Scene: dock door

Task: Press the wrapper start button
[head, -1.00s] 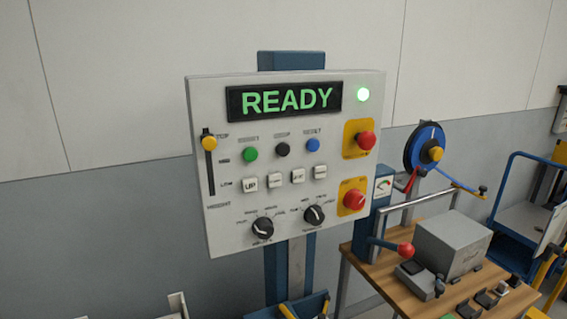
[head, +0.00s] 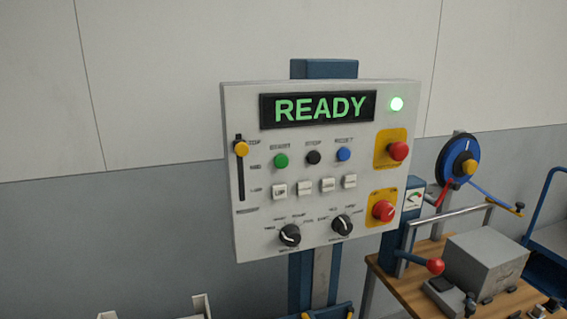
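The wrapper control panel (head: 250,215) is a pale grey box on a blue post. Its display (head: 318,108) reads READY in green. The green start button (head: 281,160) sits at the left of a row, beside the black stop button (head: 314,157) and the blue reset button (head: 344,154). Nothing covers the start button. Neither of my grippers shows in the head view.
A wooden bench (head: 402,287) with a grey box (head: 485,262) stands right.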

